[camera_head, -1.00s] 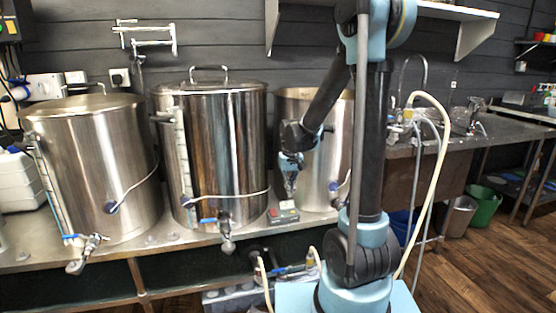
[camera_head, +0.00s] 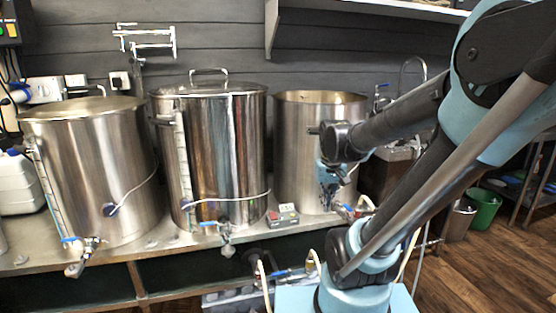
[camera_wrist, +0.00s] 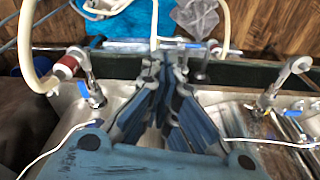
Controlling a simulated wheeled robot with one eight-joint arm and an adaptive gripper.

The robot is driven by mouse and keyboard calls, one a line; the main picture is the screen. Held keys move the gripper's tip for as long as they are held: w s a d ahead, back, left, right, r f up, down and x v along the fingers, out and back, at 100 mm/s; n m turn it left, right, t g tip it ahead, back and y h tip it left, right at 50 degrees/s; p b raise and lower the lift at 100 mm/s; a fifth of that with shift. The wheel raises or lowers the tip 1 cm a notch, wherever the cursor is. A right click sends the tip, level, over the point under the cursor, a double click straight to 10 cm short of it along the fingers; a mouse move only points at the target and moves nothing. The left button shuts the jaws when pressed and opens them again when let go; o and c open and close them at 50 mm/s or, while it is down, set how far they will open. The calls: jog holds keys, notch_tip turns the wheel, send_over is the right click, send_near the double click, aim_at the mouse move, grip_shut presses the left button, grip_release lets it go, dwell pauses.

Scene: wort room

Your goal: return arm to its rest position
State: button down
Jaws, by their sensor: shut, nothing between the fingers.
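My gripper (camera_head: 328,185) hangs in front of the right, open-topped steel kettle (camera_head: 305,140) in the head view, fingers pointing down. It is shut and empty. In the wrist view its fingers (camera_wrist: 168,75) come together near the middle of the picture, above the front edge of the steel bench. My arm leans to the right, with its upper part at the right edge of the head view. The arm hides part of the sink area behind it.
A lidded kettle (camera_head: 222,150) stands in the middle and another kettle (camera_head: 95,170) at the left. Their taps stick out over the bench edge. A small control box (camera_head: 283,215) sits on the bench. A shelf (camera_head: 370,8) hangs above. A green bucket (camera_head: 484,208) stands on the wooden floor.

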jog(key=s+d+f+m, duration=0.1)
jog(key=s+d+f, duration=0.2)
jog(key=s, duration=0.6)
jog(key=shift+s+f+t, duration=0.15)
jog(key=shift+f+t, duration=0.15)
jog(key=shift+f, duration=0.15)
jog(key=shift+d, duration=0.1)
jog(key=shift+w+f, duration=0.2)
jog(key=shift+w, duration=0.25)
